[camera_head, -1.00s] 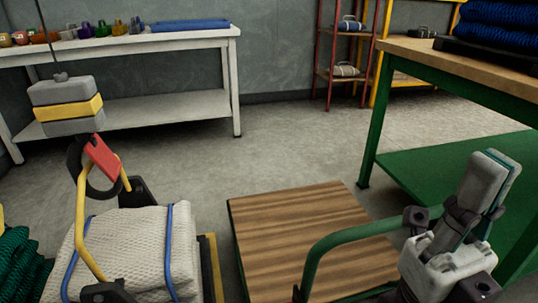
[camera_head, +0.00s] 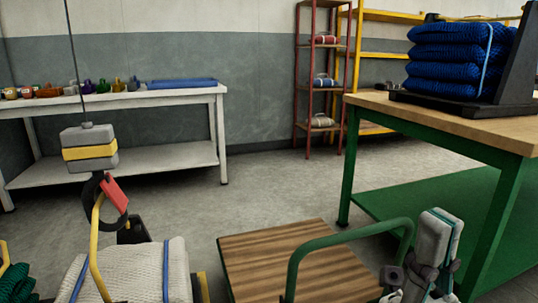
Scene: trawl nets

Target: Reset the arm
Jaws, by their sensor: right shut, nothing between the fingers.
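My right gripper (camera_head: 436,246) is at the lower right, pointing up, with its grey fingers together and nothing between them. It is beside the green handle (camera_head: 350,232) of a cart with a wooden deck (camera_head: 262,262); I cannot tell whether it touches the handle. My left gripper is not in view.
A hoist hook (camera_head: 117,222) hangs at the left from a grey and yellow block (camera_head: 90,149), over a white net bundle (camera_head: 135,268). A green-legged table (camera_head: 370,103) with blue nets (camera_head: 450,65) stands at the right. A white bench (camera_head: 205,93) is at the back left.

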